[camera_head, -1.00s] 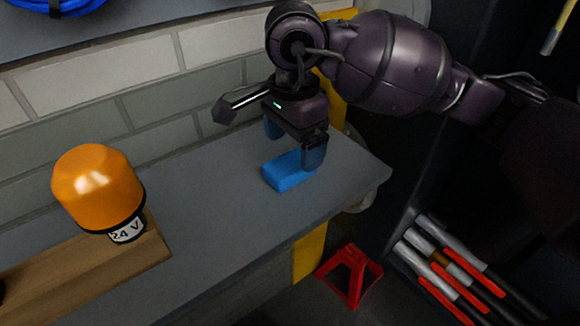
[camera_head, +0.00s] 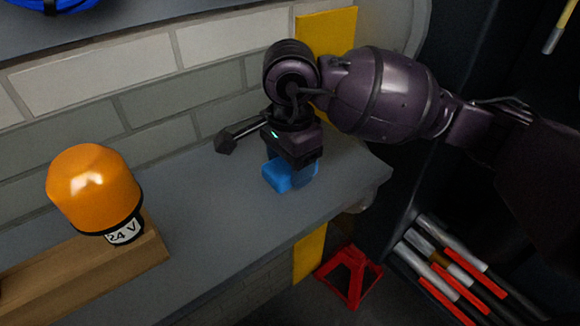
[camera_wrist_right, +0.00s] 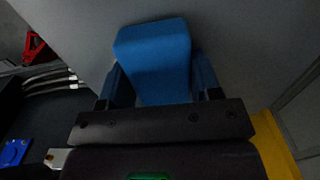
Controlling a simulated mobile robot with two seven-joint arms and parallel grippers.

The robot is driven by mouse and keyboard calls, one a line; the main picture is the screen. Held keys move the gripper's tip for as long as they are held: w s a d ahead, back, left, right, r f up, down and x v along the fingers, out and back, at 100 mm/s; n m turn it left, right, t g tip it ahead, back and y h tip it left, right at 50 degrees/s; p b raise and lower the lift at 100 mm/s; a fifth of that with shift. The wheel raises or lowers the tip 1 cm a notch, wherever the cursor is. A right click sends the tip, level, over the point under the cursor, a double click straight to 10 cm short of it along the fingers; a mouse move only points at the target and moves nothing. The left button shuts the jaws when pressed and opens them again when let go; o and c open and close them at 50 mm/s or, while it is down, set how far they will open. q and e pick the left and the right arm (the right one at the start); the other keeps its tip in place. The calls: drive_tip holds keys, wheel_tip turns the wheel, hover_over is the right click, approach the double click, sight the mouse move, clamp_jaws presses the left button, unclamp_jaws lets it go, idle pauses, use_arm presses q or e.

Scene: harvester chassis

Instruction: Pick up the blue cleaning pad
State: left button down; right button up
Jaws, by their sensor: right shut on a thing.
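The blue cleaning pad (camera_head: 279,177) is a small blue block at the right end of the grey shelf (camera_head: 235,215). My right gripper (camera_head: 291,172) is over it from above, its body hiding part of the pad. In the right wrist view the pad (camera_wrist_right: 156,62) sits between the two blue-tipped fingers of my right gripper (camera_wrist_right: 160,84), which are shut on its sides. I cannot tell whether the pad touches the shelf or is just above it. My left gripper does not show.
An orange beacon lamp (camera_head: 94,190) marked 24 V stands on a wooden block (camera_head: 145,250) to the left on the shelf. A brick wall (camera_head: 150,105) is behind. A red stand (camera_head: 348,277) and red-and-white tubes (camera_head: 450,265) are at the lower right. The shelf's middle is clear.

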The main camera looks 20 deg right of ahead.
drive_tip(key=shift+c, duration=0.4)
wheel_tip(320, 180, up, 20)
drive_tip(key=p, duration=0.2)
idle(0.3)
